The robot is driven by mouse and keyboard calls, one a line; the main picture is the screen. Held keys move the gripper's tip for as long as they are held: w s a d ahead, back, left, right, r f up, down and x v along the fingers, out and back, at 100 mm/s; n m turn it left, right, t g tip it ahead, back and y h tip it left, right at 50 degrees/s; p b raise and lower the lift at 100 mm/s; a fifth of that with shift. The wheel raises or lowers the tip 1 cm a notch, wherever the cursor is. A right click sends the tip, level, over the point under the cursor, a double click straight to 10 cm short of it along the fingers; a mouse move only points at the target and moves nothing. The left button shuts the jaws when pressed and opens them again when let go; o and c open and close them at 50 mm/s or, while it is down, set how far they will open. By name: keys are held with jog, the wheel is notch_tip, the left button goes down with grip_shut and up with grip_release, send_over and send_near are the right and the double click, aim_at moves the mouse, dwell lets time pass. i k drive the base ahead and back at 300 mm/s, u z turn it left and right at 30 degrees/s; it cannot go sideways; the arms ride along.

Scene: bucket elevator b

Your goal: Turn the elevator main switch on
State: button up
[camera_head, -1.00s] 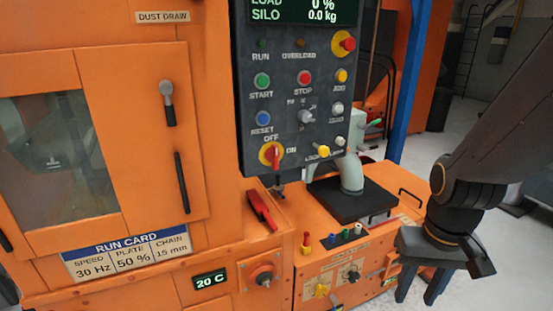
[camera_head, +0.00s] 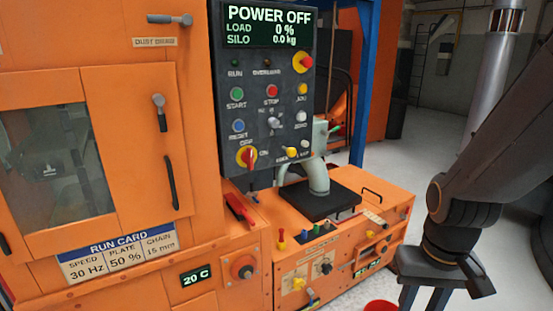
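The main switch (camera_head: 247,157) is a red rotary handle on a yellow disc, low on the dark control panel (camera_head: 268,105). OFF is printed above it and ON to its right. The handle stands roughly upright, toward OFF. The display (camera_head: 267,27) at the panel's top reads POWER OFF. My gripper (camera_head: 420,297) hangs at the lower right, pointing down. Its two fingers are apart with nothing seen between them; their tips run near the bottom edge. It is well to the right of the switch and touches nothing visible.
Under the panel is an orange bench (camera_head: 340,235) with a black plate (camera_head: 320,200), a grey pipe and small coloured knobs. A red lever (camera_head: 239,208) sits below the switch. A blue post (camera_head: 363,90) stands behind. Grey floor lies open to the right.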

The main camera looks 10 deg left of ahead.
aim_at(248, 157)
jog(key=z, duration=0.7)
jog(key=i, duration=0.7)
jog(key=u, duration=1.55)
